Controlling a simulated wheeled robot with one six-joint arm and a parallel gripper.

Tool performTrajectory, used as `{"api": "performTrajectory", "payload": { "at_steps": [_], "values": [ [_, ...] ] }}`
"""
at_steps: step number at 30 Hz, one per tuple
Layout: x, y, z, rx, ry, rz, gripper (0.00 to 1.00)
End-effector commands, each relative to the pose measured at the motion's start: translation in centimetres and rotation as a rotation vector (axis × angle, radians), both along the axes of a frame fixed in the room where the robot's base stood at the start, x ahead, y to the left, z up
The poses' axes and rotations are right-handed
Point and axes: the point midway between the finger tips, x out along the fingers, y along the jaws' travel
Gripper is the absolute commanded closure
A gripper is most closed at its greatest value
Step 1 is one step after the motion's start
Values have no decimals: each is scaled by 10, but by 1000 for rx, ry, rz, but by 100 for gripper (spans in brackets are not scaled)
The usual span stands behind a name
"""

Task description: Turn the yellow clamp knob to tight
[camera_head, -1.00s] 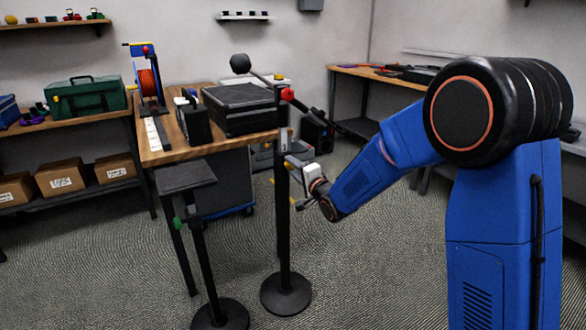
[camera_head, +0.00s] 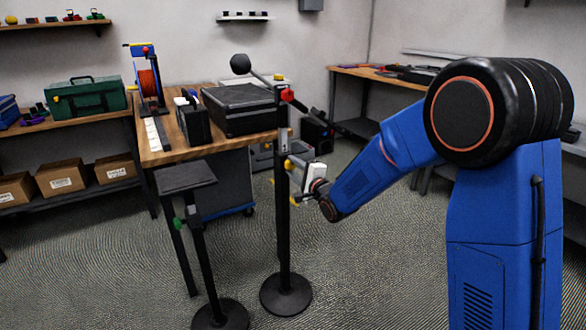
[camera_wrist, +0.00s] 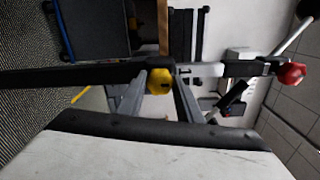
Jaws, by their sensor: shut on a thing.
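The yellow clamp knob (camera_wrist: 159,81) shows in the wrist view between the two fingers of my gripper (camera_wrist: 160,84), which is shut on it. The knob sits on a black upright stand (camera_head: 283,220). In the head view the knob (camera_head: 288,165) is a small yellow spot on the pole, just left of my gripper (camera_head: 294,168). My gripper reaches it from the right. Part of the knob is hidden by the fingers. No marking on the knob can be read.
A red knob (camera_head: 288,95) sits higher on the same stand, beside a boom with a black ball (camera_head: 240,64). A shorter stand with a flat top (camera_head: 186,177) and green knob is to the left. A wooden table (camera_head: 160,150) with a black case (camera_head: 238,108) stands behind.

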Motion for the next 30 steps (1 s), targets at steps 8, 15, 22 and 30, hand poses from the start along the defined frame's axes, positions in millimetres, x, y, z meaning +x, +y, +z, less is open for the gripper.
{"api": "performTrajectory", "payload": {
  "at_steps": [8, 15, 22, 30],
  "values": [
    [0, -1, -2, -2, 3, -1, 49],
    [0, -1, -1, -1, 2, -1, 49],
    [-10, -8, 0, -2, 1, -2, 49],
    [-51, -35, 0, -1, 0, -1, 49]
  ]
}}
